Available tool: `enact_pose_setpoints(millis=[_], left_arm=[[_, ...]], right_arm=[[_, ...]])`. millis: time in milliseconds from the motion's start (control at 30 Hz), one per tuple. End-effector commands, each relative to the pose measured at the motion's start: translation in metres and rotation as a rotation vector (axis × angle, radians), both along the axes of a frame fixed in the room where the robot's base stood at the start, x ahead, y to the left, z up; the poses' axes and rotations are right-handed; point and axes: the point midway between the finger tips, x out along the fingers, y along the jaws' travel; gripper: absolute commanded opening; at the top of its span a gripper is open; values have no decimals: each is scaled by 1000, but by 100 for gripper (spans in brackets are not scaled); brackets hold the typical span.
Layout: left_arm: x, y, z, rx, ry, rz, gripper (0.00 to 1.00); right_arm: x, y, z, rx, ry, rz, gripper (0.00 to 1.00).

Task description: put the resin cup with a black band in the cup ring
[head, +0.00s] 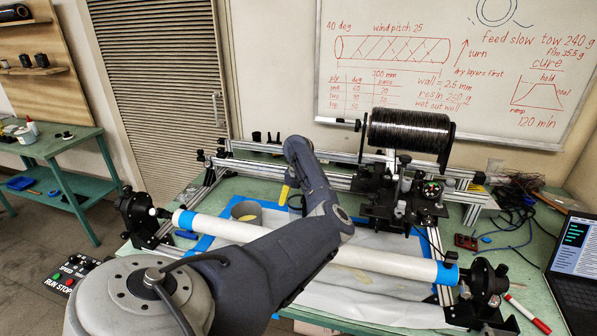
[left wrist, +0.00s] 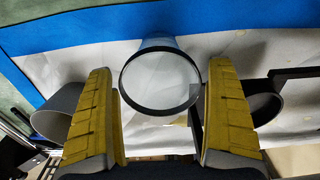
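A pale round cup with a black band (left wrist: 160,80) at its rim shows in the left wrist view, its mouth facing the camera. My left gripper (left wrist: 162,66) is open, with its yellow-padded fingers on either side of the cup and slim gaps between. In the head view my left arm hides the cup and most of the gripper; only a yellow finger pad (head: 284,195) shows. A dark grey round opening (left wrist: 255,105) lies behind the right finger, close to a black bar; I cannot tell whether it is the cup ring. My right gripper is not in view.
A grey open cup (head: 246,211) stands left of the gripper; a similar one (left wrist: 60,112) shows in the left wrist view. A white tube (head: 385,262) spans the front of the bench. A black wound spool (head: 408,130) and carriage stand behind. A laptop (head: 575,260) sits right.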

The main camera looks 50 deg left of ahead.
Motion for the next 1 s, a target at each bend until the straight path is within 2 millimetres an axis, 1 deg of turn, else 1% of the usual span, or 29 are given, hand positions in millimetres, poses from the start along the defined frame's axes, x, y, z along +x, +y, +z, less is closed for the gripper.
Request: enact_pose_setpoints(millis=[33,67,300,467,500,767,867,1000], left_arm=[[0,0,0,0,0,0,82],[0,0,0,0,0,0,78],[0,0,0,0,0,0,51],[0,0,0,0,0,0,49],[0,0,0,0,0,0,46],[1,0,3,0,-1,0,45],[1,0,12,0,-4,0,45],[2,0,34,0,-5,1,45]], right_arm=[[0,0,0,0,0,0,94],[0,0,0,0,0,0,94],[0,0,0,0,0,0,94],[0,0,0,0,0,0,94],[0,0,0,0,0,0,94],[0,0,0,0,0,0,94],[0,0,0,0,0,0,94],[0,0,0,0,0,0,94]])
